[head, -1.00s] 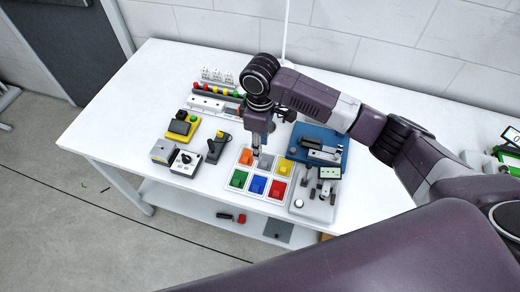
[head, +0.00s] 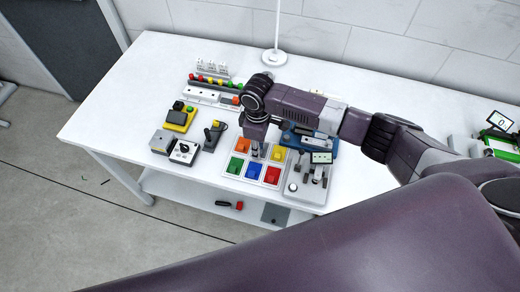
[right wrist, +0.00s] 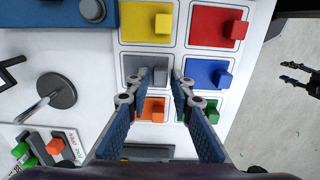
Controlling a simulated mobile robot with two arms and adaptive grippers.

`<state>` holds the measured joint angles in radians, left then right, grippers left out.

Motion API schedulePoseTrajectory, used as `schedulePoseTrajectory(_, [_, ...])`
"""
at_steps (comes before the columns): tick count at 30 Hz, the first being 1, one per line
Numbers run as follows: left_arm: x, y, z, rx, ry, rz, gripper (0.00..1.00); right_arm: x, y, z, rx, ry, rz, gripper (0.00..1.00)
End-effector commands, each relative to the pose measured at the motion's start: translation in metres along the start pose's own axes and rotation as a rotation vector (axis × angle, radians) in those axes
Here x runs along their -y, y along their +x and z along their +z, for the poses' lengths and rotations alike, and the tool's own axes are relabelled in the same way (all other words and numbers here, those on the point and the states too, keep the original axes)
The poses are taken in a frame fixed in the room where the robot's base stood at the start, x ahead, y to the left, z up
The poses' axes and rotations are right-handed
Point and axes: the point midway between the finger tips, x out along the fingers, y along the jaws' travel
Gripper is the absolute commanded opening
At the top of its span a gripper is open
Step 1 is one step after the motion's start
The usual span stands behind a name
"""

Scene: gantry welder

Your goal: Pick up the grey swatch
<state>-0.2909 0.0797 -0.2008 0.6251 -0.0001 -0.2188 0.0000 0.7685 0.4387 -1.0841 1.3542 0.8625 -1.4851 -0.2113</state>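The grey swatch (right wrist: 160,77) sits in its cell of the white swatch tray (right wrist: 170,52), with its raised block between my right fingertips in the right wrist view. My right gripper (right wrist: 159,76) is open around that block, one finger on each side. I cannot tell whether the fingers touch it. In the head view my right gripper (head: 255,151) points down over the tray and hides most of the grey swatch. A dark two-pronged shape at the right of the right wrist view looks like my left gripper (right wrist: 284,72), open and empty above the floor.
Yellow (right wrist: 150,22), red (right wrist: 215,26), blue (right wrist: 207,73), orange (right wrist: 152,108) and green swatches fill neighbouring cells. A blue device (head: 298,140) and a grey fixture (head: 306,187) stand right of the tray. A joystick (head: 213,137) and control boxes (head: 176,147) stand left.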

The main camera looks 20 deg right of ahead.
Motion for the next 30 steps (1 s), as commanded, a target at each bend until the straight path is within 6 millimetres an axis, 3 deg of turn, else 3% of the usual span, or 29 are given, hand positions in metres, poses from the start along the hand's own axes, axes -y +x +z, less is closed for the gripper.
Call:
schedulePoseTrajectory(5, [-0.003, -0.001, 0.018, 0.026, 0.0, 0.004, 0.4, 0.0, 0.0, 0.0, -0.001, 0.0, 0.0, 0.01])
schedulePoseTrajectory(14, [-0.003, 0.0, 0.017, 0.025, 0.0, 0.003, 0.4, 0.0, -0.002, 0.0, -0.001, 0.0, 0.001, 0.0])
schedulePoseTrajectory(19, [-0.002, 0.002, 0.011, 0.016, 0.0, 0.002, 0.4, -0.001, -0.012, -0.001, -0.003, -0.001, 0.001, 0.0])
schedulePoseTrajectory(23, [-0.001, 0.007, 0.008, 0.01, -0.001, 0.001, 0.4, -0.001, -0.033, -0.001, -0.005, -0.002, 0.004, 0.0])
schedulePoseTrajectory(30, [-0.002, 0.023, 0.01, 0.009, -0.001, 0.001, 0.4, -0.002, -0.101, -0.002, -0.007, -0.002, 0.005, 0.0])
